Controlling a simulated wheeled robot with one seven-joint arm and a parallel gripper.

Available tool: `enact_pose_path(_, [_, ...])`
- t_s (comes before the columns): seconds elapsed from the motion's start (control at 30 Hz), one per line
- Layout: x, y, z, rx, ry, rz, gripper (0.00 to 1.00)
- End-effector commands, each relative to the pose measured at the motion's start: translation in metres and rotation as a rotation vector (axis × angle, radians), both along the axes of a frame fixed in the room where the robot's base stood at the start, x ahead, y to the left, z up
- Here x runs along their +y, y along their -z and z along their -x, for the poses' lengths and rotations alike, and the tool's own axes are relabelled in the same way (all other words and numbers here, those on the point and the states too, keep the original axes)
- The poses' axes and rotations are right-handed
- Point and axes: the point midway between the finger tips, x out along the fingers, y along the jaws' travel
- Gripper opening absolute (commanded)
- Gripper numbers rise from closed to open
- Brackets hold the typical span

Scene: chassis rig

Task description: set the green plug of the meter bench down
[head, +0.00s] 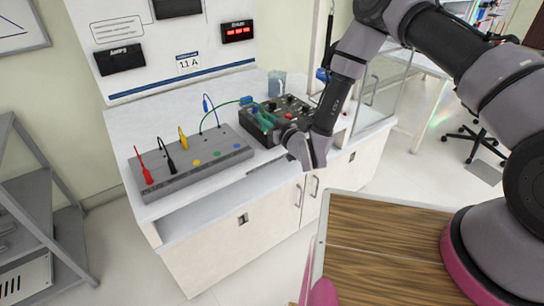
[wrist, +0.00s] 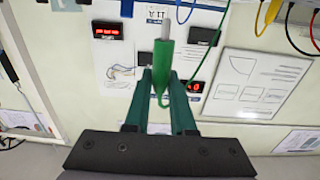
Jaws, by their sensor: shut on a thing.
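The green plug (wrist: 163,68) is between the green fingers of my gripper (wrist: 161,84) in the wrist view, its pale metal tip pointing up in that picture. My gripper is shut on it. A green lead (head: 222,107) arcs from the grey board (head: 190,162) to my gripper. I cannot tell whether the plug touches anything.
Red (head: 147,175), black (head: 170,163) and yellow (head: 183,142) plugs stand on the board at left. A blue-grey cup (head: 277,83) is behind the meter box. The bench top (head: 160,118) has bare room behind the board. A glass screen (head: 380,90) stands at right.

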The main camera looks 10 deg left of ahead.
Motion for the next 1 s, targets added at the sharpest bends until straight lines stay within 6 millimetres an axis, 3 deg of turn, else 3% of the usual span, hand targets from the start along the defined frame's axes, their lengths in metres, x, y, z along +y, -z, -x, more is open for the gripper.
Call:
enact_pose_path(0.27, [0.004, 0.05, 0.004, 0.003, -0.008, 0.002, 0.0])
enact_pose_path(0.53, [0.003, 0.072, 0.003, 0.0, -0.007, 0.001, 0.0])
enact_pose_path(0.7, [0.003, 0.097, 0.003, 0.001, -0.007, 0.002, 0.0])
enact_pose_path(1.0, [0.003, 0.099, 0.002, 0.0, -0.006, 0.0, 0.0])
